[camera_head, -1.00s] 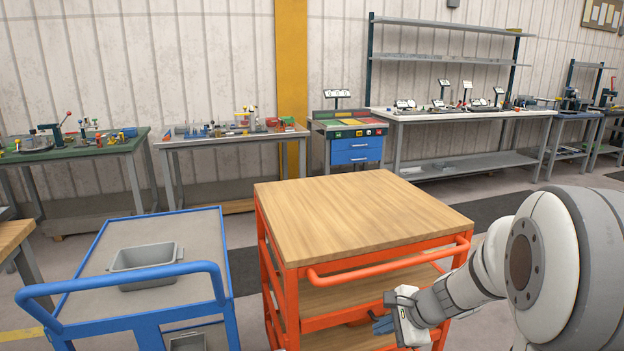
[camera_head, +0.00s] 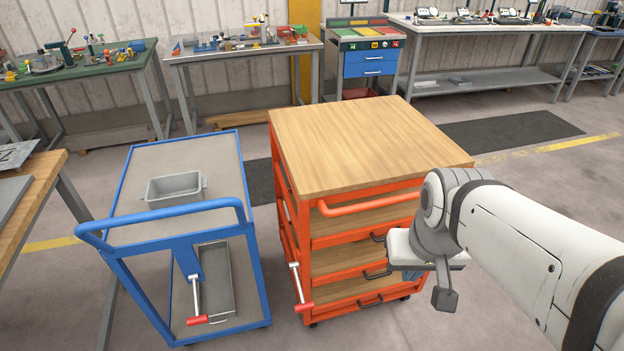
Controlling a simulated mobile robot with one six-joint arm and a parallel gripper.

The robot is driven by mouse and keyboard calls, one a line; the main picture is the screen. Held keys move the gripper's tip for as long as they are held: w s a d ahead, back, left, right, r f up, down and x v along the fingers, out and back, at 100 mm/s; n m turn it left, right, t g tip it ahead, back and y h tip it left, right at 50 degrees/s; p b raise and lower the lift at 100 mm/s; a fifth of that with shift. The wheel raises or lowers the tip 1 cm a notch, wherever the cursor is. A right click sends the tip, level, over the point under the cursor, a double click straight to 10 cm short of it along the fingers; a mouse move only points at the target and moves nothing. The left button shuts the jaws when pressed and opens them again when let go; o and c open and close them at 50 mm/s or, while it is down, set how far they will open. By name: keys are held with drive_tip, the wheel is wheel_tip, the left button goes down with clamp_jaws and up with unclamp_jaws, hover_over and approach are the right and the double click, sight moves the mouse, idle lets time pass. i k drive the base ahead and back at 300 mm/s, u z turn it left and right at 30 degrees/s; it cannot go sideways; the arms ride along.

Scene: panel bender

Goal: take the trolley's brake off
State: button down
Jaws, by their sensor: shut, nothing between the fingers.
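Two trolleys stand side by side. The blue trolley (camera_head: 180,154) has a grey top and a push handle. On its near side a silver lever (camera_head: 196,295) hangs down, with a red grip (camera_head: 197,321) at its lower end. The orange trolley (camera_head: 303,247) has a wooden top and an orange handle. A similar silver lever (camera_head: 297,283) with a red grip (camera_head: 304,307) hangs at its left front post. I cannot tell which trolley is meant. My gripper (camera_head: 445,299) is shut and empty, in front of the orange trolley's right side, apart from both levers.
A grey bin (camera_head: 174,187) sits on the blue trolley's top and a grey tray (camera_head: 217,285) lies lower down. A wooden bench (camera_head: 45,185) stands at left, with workbenches along the wall. Floor (camera_head: 545,190) is free to the right.

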sight(304, 306)
drive_tip(key=u, duration=0.85)
drive_tip(key=k, duration=1.85)
drive_tip(key=z, duration=1.1)
drive_tip(key=i, duration=1)
drive_tip(key=z, duration=0.1)
